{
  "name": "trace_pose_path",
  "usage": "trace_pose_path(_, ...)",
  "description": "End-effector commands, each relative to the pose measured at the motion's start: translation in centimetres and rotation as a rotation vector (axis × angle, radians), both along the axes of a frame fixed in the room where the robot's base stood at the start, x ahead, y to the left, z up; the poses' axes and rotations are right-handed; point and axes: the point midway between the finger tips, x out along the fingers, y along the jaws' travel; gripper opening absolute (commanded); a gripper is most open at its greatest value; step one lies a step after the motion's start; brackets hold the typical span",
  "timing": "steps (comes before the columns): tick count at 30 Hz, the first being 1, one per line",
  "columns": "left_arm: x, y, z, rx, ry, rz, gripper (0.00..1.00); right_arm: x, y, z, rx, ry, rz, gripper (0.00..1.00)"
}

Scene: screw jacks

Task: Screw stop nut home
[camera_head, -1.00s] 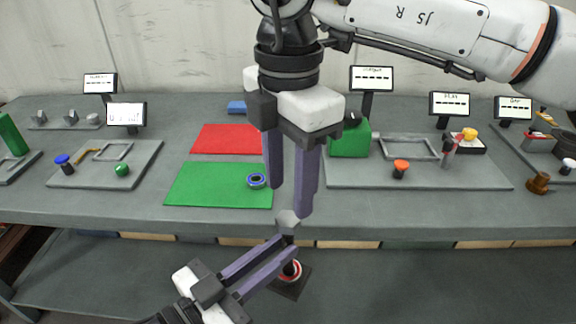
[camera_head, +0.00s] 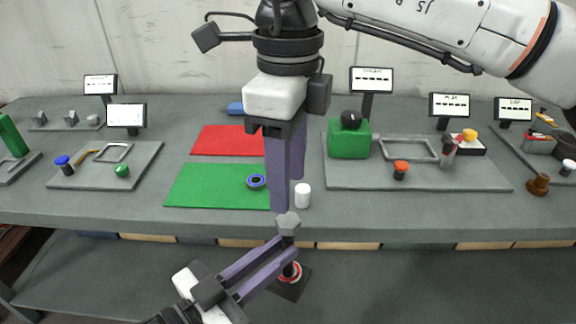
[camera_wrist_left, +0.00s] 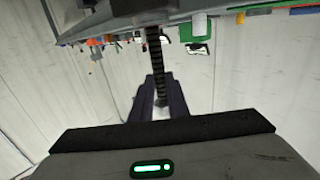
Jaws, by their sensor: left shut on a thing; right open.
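A grey hex nut (camera_head: 288,222) sits at the top of the dark upright threaded spindle (camera_head: 288,241) of a screw jack. The jack's dark square base (camera_head: 293,287) carries a red and white ring, partly hidden by my left gripper. My left gripper (camera_head: 284,245) is shut on the spindle just below the nut. The left wrist view shows the threaded spindle (camera_wrist_left: 153,45) at the fingertips. My right gripper (camera_head: 288,196) points down, open and empty, its fingertips just above the nut; I cannot tell whether one touches it.
The bench behind holds a green mat (camera_head: 215,186) with a blue ring (camera_head: 256,182), a red mat (camera_head: 225,140) and a white cylinder (camera_head: 302,196). A grey tray (camera_head: 450,178) with a green block (camera_head: 349,140) stands right. A lower shelf (camera_head: 120,275) lies below.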

Motion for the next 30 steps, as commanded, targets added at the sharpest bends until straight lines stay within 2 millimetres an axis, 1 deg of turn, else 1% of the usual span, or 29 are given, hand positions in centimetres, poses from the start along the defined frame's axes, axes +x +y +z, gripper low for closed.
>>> trace_pose_path(1, 0.01, -0.05, 0.61, -0.008, -0.013, -0.002, 0.00, -0.01, 0.02, 0.11, 0.000, 0.000, 0.105, 0.45)
trace_pose_path(12, 0.01, -0.05, 0.61, -0.008, -0.013, -0.002, 0.00, -0.03, 0.03, 0.69, 0.001, 0.001, 0.923, 0.45)
trace_pose_path(15, 0.01, -0.05, 0.61, -0.008, -0.013, -0.002, 0.00, -0.04, 0.02, 0.81, 0.002, 0.002, 1.114, 0.45)
trace_pose_path(18, 0.01, -0.05, 0.61, -0.008, -0.013, -0.002, 0.00, -0.03, 0.03, 0.90, 0.002, 0.002, 1.266, 0.45)
trace_pose_path(21, 0.01, -0.05, 0.61, -0.008, -0.013, -0.002, 0.00, -0.03, 0.03, 0.97, 0.002, 0.002, 1.371, 0.45)
trace_pose_path(24, 0.01, -0.05, 0.61, -0.008, -0.013, -0.002, 0.00, -0.03, 0.03, 1.00, 0.002, 0.002, 1.430, 0.45)
trace_pose_path(30, 0.01, -0.05, 0.61, -0.008, -0.013, -0.002, 0.00, -0.04, 0.02, 1.02, 0.002, 0.002, 1.456, 0.45)
